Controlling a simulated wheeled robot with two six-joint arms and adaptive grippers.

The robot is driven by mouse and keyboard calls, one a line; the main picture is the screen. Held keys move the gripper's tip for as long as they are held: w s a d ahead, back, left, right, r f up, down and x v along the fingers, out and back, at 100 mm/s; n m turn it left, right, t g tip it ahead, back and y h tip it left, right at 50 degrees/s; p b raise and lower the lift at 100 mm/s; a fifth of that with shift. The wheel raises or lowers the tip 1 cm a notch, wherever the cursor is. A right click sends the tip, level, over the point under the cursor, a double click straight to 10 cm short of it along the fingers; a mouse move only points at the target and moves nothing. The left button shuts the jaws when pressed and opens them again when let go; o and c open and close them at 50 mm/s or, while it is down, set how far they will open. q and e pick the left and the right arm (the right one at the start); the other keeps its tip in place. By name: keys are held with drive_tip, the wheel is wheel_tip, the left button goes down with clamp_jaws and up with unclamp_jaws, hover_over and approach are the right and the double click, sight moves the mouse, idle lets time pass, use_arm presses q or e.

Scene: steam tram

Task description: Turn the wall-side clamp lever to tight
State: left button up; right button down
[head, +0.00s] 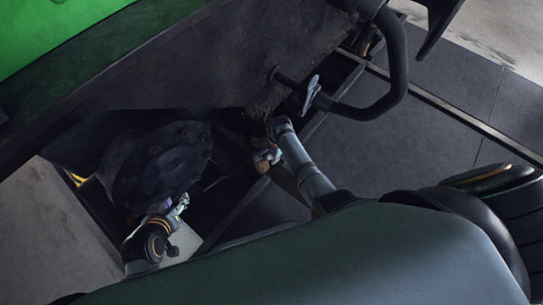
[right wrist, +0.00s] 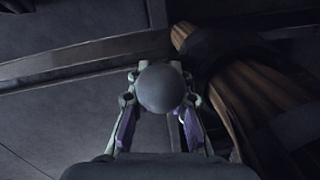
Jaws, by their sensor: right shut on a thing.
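My right gripper (right wrist: 160,70) is shut on a round grey knob (right wrist: 164,90) in the right wrist view. The knob faces the camera and hides the fingertips and whatever is behind it. It looks like a lever's end, but the shaft and the lever's angle are hidden. My left gripper (head: 178,206) is at lower left, beside a dark round mass. Its fingers are too small to read.
A wooden bar with a dark band (right wrist: 265,95) lies right of my right gripper. A dark curved rail (head: 392,75) and a small silver piece (head: 311,94) are at upper right. The green body panel (head: 50,35) fills the upper left.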

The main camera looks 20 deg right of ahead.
drive_tip(key=shift+w+d+r+g+y+p, duration=0.15)
drive_tip(key=shift+d+g+y+p, duration=0.25)
drive_tip(key=shift+y, duration=0.2)
use_arm(q)
drive_tip(key=s+f+g, duration=0.3)
drive_tip(key=s, duration=0.2)
drive_tip(key=shift+s+d+f, duration=0.25)
drive_tip(key=shift+s+f, duration=0.05)
drive_tip(key=shift+s, duration=0.1)
use_arm(e)
drive_tip(key=shift+y, duration=0.4)
use_arm(q)
drive_tip(key=shift+r, duration=0.1)
use_arm(e)
drive_tip(key=c, duration=1.2)
unclamp_jaws()
use_arm(q)
drive_tip(key=shift+r, duration=0.1)
use_arm(e)
drive_tip(key=shift+w, duration=0.1)
drive_tip(key=shift+d+r, duration=0.1)
drive_tip(key=shift+r, duration=0.25)
drive_tip(key=v, duration=0.7)
drive_tip(key=shift+w, duration=0.1)
